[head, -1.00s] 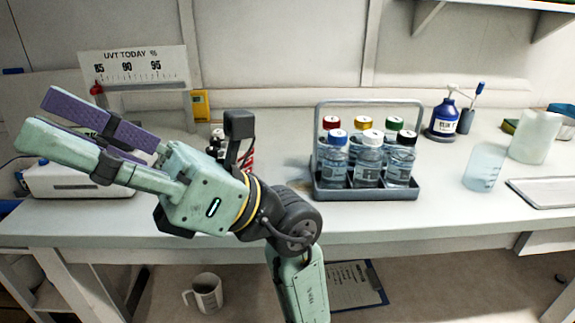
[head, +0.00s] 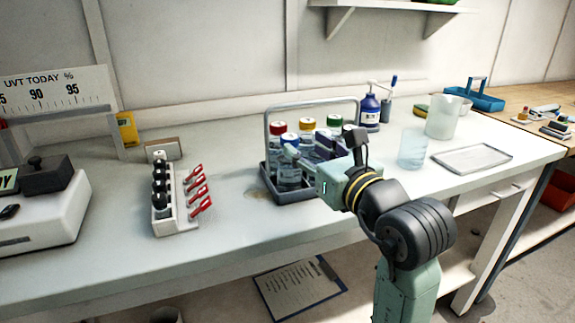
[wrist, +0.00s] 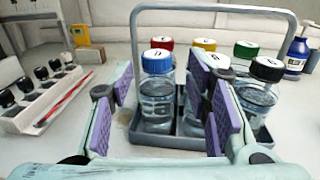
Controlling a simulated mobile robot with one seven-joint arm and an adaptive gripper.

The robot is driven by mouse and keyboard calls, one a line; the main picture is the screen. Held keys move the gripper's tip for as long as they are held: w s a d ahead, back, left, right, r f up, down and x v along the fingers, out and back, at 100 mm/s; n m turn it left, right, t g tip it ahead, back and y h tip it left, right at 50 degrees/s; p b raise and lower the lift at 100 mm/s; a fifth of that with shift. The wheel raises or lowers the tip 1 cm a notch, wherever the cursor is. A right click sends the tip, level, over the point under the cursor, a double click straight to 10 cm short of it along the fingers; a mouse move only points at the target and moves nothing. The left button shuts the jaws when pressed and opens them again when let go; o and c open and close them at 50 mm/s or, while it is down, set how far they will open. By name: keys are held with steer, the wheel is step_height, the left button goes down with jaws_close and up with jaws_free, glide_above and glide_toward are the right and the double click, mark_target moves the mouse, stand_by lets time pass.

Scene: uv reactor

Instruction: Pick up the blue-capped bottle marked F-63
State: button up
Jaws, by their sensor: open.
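The blue-capped bottle (wrist: 157,92) is clear with clear liquid and stands upright at the front left of a grey carrier (wrist: 165,141). Its marking is not readable. My gripper (wrist: 165,78) is open, and in the wrist view the bottle shows between its purple-padded fingers, a little beyond them; I cannot tell whether they touch it. In the head view my gripper (head: 303,158) reaches in from the right at the carrier's front, partly hiding the bottles. The blue cap (head: 290,138) shows beside the fingers.
Red- (wrist: 162,43), yellow- (wrist: 205,45), green- (wrist: 246,49), white- and black-capped (wrist: 267,69) bottles share the carrier. Its handle (wrist: 214,8) arches over them. A rack of dark-capped vials (head: 160,190) with red clips stands left. A beaker (head: 413,148) and tray (head: 471,158) are right.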

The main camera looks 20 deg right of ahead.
mark_target(294, 144)
steer(key=w, duration=0.2)
steer(key=w+a+p, duration=0.1)
steer(key=w, duration=0.3)
steer(key=shift+w+a+f+p, duration=0.15)
steer(key=shift+w+f+p, duration=0.15)
steer(key=shift+f+p, duration=0.1)
jaws_close()
stand_by(0.4)
